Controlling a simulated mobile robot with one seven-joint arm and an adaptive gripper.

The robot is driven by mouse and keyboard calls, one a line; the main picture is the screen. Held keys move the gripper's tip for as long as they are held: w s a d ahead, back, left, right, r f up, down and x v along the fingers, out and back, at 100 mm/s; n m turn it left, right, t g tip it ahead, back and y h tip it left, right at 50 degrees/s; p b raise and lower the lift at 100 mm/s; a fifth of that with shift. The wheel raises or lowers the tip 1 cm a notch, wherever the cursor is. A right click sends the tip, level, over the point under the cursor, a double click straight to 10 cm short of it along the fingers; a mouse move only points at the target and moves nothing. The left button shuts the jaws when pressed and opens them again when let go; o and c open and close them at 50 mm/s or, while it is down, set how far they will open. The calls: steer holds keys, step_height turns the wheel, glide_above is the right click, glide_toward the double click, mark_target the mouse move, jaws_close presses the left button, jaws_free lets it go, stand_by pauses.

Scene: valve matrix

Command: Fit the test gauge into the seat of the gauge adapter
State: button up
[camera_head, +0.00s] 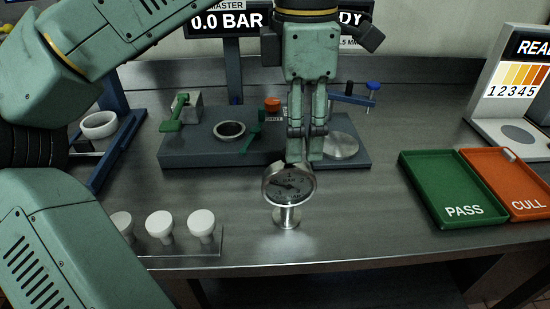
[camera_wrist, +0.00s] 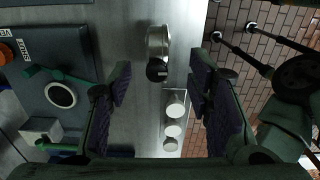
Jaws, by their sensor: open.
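The test gauge (camera_head: 289,184), a round silver dial on a short stem with a flared foot, stands upright on the bench near its front edge. It also shows in the wrist view (camera_wrist: 158,45), seen from above, in the gap between the fingers and toward the top of the picture. My gripper (camera_head: 303,158) points down just above and behind the gauge, with its fingers (camera_wrist: 160,86) apart and nothing held. A dark ring with a round opening (camera_head: 230,130) on the grey fixture block may be the gauge adapter's seat; I cannot tell surely.
The grey fixture block (camera_head: 190,155) carries green levers, an orange knob (camera_head: 272,105) and a silver disc (camera_head: 341,146). White-topped plugs (camera_head: 160,224) stand in a rack left of the gauge. Green (camera_head: 430,190) and orange (camera_head: 500,185) trays lie right. Bench between gauge and trays is clear.

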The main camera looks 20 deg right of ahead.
mark_target(289, 184)
steer(key=shift+w+a+f, duration=0.1)
steer(key=shift+w, duration=0.3)
steer(key=f, duration=0.5)
steer(key=shift+s, duration=0.2)
steer(key=shift+w+a+f+p, duration=0.15)
steer(key=shift+f+p, duration=0.15)
steer(key=shift+f, duration=0.6)
steer(key=shift+s+a+f+p, duration=0.15)
steer(key=shift+f+p, duration=0.1)
steer(key=shift+f, duration=0.7)
steer(key=shift+w+a+f+p, duration=0.15)
steer(key=shift+f+p, duration=0.15)
steer(key=shift+f, duration=0.6)
steer(key=shift+c, duration=0.4)
jaws_close()
